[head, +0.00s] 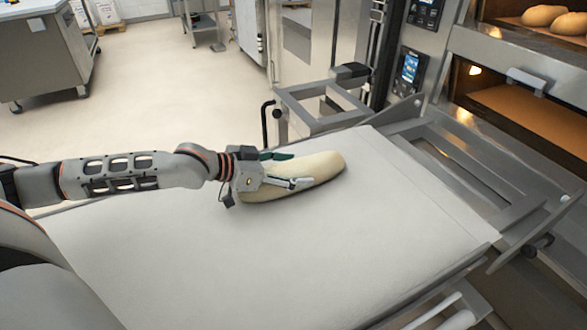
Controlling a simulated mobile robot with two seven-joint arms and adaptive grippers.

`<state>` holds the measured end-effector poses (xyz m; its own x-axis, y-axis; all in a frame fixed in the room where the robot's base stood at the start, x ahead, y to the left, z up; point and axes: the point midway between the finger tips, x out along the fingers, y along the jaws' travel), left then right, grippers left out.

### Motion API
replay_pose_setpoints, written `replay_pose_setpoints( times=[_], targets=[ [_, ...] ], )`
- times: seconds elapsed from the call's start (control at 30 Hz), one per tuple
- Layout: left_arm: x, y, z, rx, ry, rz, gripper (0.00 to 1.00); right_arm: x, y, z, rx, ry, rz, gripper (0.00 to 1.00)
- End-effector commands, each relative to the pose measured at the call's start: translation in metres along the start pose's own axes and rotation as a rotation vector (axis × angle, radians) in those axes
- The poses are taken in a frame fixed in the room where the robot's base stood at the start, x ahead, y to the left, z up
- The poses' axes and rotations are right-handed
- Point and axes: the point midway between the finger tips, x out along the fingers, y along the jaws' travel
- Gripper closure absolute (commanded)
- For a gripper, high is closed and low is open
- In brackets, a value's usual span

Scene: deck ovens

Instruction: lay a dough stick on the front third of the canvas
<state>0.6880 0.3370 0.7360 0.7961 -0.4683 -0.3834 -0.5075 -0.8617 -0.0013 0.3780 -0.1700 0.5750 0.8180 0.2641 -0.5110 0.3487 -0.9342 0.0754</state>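A pale, long dough stick (325,167) lies aslant near the far edge of the grey-white canvas (300,255), or just above it; I cannot tell which. My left gripper (292,169) reaches in from the left at the dough stick's left part. Its fingers are apart, a dark green one along the far side and a grey one across the near side. Whether they press on the dough is not clear. The gripper hides part of the dough. The rest of the canvas I see is bare. My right gripper is not in view.
The canvas lies on a loader with metal frame rails (500,190) on its right. Deck ovens stand at the right, with loaves (545,15) in the upper deck and an open lower deck (530,110). A metal frame (320,105) stands behind the canvas. Open floor (140,100) lies back left.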

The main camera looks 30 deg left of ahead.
Motion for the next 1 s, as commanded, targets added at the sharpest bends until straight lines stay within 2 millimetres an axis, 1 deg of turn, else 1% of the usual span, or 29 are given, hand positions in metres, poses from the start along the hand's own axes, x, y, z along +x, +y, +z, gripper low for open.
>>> replay_pose_setpoints(
  times=[0.23,0.37,0.53,0.8,1.0],
  targets=[
    [-0.001,0.000,-0.001,0.001,0.000,0.000,0.34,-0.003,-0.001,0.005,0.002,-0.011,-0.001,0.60],
    [-0.010,-0.001,-0.003,0.002,0.001,-0.002,0.34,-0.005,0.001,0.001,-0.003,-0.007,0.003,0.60],
    [-0.032,-0.001,-0.005,0.004,0.002,-0.002,0.34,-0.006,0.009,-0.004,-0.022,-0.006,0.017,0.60],
    [-0.064,0.000,-0.007,0.004,0.004,-0.001,0.34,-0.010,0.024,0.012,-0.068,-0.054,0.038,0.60],
    [-0.086,-0.001,-0.008,0.004,0.006,-0.003,0.34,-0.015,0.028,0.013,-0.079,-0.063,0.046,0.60]
  ],
)
